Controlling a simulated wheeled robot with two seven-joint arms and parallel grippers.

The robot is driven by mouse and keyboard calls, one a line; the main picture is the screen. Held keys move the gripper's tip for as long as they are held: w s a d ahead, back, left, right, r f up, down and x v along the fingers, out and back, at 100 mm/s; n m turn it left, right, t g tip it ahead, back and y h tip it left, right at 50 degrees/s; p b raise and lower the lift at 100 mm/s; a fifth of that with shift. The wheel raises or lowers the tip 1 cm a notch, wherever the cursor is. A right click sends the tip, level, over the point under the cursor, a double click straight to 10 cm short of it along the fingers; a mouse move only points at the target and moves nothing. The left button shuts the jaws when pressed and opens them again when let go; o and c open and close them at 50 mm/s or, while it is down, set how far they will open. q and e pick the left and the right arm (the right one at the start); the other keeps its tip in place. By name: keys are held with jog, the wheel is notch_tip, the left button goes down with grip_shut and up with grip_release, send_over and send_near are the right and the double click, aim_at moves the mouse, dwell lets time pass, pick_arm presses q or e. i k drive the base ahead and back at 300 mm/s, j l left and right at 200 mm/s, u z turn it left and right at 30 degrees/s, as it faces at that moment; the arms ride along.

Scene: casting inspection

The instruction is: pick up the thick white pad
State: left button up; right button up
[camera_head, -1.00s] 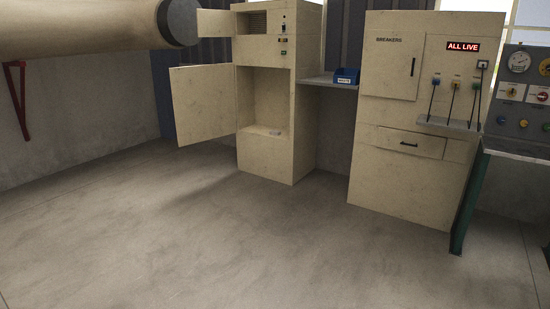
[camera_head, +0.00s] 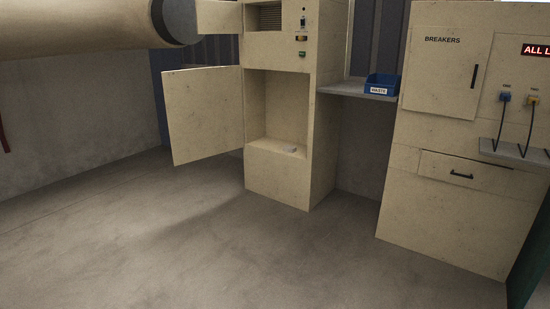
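Neither of my grippers shows in the head view.
The cabinet's lower door (camera_head: 205,115) stands open to the left. A blue bin (camera_head: 381,86) sits on a grey shelf (camera_head: 352,91) right of the cabinet. A breaker cabinet (camera_head: 440,207) stands at right. A large tan cylinder (camera_head: 75,28) crosses the upper left. The floor (camera_head: 190,255) ahead is clear.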

aim_at(287, 149)
jog(key=i, duration=3.55)
jog(key=i+z, duration=0.1)
jog(key=i, duration=0.45)
jog(key=i+j+z, duration=0.1)
jog(key=i, duration=0.45)
jog(key=i+j+z, duration=0.1)
jog(key=i, duration=0.45)
jog(key=i+j+z, duration=0.4)
jog(key=i, duration=0.25)
jog(key=i+j+z, duration=0.45)
jog(key=i, duration=0.15)
